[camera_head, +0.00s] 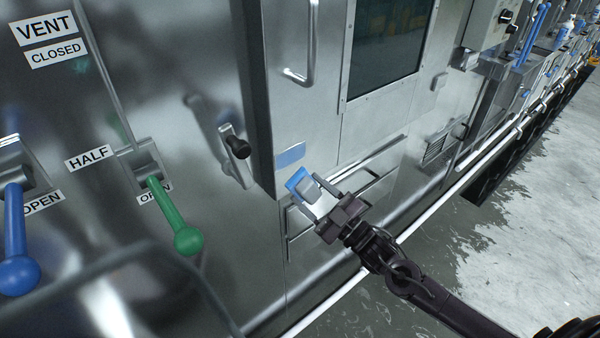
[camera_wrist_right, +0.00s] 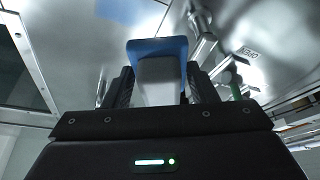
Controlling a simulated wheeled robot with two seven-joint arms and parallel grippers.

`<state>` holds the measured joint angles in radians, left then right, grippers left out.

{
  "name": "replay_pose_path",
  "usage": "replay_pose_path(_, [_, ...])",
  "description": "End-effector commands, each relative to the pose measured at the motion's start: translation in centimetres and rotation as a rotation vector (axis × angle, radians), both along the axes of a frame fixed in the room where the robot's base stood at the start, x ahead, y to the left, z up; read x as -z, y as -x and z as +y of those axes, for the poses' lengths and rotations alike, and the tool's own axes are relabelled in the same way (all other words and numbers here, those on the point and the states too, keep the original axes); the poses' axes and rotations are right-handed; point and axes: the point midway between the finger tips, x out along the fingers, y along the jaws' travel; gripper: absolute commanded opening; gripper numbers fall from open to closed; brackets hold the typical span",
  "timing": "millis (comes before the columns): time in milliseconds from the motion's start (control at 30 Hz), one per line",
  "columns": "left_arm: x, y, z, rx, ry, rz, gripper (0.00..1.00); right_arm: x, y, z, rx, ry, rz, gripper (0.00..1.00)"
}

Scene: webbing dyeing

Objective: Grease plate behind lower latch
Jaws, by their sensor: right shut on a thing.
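My right gripper (camera_head: 307,192) is shut on a grey block with a blue face (camera_head: 297,179). In the right wrist view the block (camera_wrist_right: 160,80) sits between the two fingers, its blue side (camera_wrist_right: 157,47) outward. The block is in front of the steel cabinet, just below a flat blue patch (camera_head: 291,154) on the door. I cannot tell whether it touches the cabinet. A latch with a black knob (camera_head: 238,147) is on the panel left of the door edge. What is behind the latch is hidden. My left gripper is not in view.
A green lever (camera_head: 178,222) and a blue lever (camera_head: 17,245) stick out at the left. A bar handle (camera_head: 306,55) and a dark window (camera_head: 390,45) are above. A pale rail (camera_head: 345,290) runs along the cabinet's foot. The floor (camera_head: 500,230) at right is clear.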

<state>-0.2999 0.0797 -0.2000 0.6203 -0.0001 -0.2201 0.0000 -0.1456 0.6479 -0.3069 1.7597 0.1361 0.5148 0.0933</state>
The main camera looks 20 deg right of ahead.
Motion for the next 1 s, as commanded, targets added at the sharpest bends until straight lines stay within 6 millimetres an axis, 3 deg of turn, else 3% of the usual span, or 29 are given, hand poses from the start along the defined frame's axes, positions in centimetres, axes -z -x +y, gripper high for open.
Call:
replay_pose_path(267, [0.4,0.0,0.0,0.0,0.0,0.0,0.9,0.1,-0.5,0.2,0.0,-0.001,-0.002,0.34])
replay_pose_path(700, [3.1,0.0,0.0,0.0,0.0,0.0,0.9,0.4,-4.7,1.6,0.003,-0.001,-0.003,0.34])
replay_pose_path(1000, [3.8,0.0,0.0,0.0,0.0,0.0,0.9,0.2,-6.3,2.2,0.004,0.0,-0.001,0.34])
